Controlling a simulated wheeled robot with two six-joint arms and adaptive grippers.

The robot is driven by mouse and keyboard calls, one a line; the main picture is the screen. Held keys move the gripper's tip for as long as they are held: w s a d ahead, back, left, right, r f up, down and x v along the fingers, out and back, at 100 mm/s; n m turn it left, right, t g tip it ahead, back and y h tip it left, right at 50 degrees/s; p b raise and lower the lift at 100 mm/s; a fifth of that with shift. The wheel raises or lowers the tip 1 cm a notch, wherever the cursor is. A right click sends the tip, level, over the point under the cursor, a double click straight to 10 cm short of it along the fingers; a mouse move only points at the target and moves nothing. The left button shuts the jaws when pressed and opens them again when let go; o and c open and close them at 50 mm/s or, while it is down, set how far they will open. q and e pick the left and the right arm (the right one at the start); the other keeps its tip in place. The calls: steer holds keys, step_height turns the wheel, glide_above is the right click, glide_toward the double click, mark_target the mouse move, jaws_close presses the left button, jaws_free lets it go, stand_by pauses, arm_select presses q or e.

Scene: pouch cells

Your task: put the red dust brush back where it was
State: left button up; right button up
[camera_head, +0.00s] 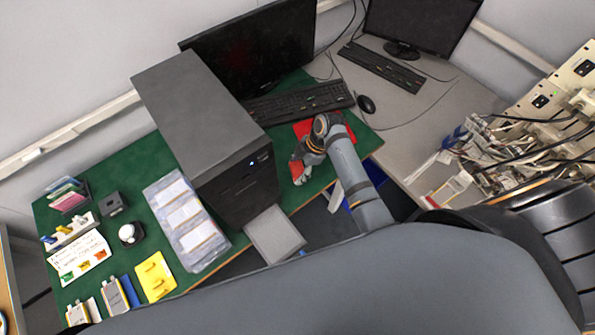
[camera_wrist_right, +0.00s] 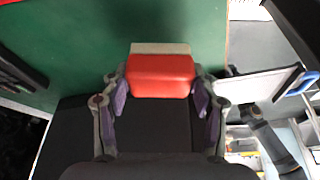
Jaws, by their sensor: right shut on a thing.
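The red dust brush (camera_wrist_right: 160,76) sits between the fingers of my right gripper (camera_wrist_right: 160,95) in the right wrist view, with a pale strip (camera_wrist_right: 160,48) along its far edge. The gripper is shut on the brush's sides. In the head view my right gripper (camera_head: 303,164) is at the front edge of the green-topped bench, with a bit of the red brush (camera_head: 297,171) showing at its tip. Whether the brush touches the bench top is unclear. My left gripper is not in view.
A red mat (camera_head: 303,129) lies on the bench behind my right wrist, partly hidden. A dark computer tower (camera_head: 235,165) stands to the left, and a keyboard (camera_head: 300,103) and mouse (camera_head: 366,104) lie behind. Cabled equipment (camera_head: 535,125) is at right. Green surface beside the gripper is clear.

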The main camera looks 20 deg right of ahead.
mark_target(297, 173)
steer(key=shift+w+f, duration=0.2)
steer(key=shift+f, duration=0.05)
steer(key=shift+w+f, duration=0.1)
steer(key=shift+f, duration=1.5)
steer(key=shift+f, duration=0.2)
steer(key=o, duration=1.1)
steer(key=shift+r, duration=0.1)
steer(key=shift+r, duration=0.1)
steer(key=b+v, duration=0.1)
steer(key=v, duration=1.1)
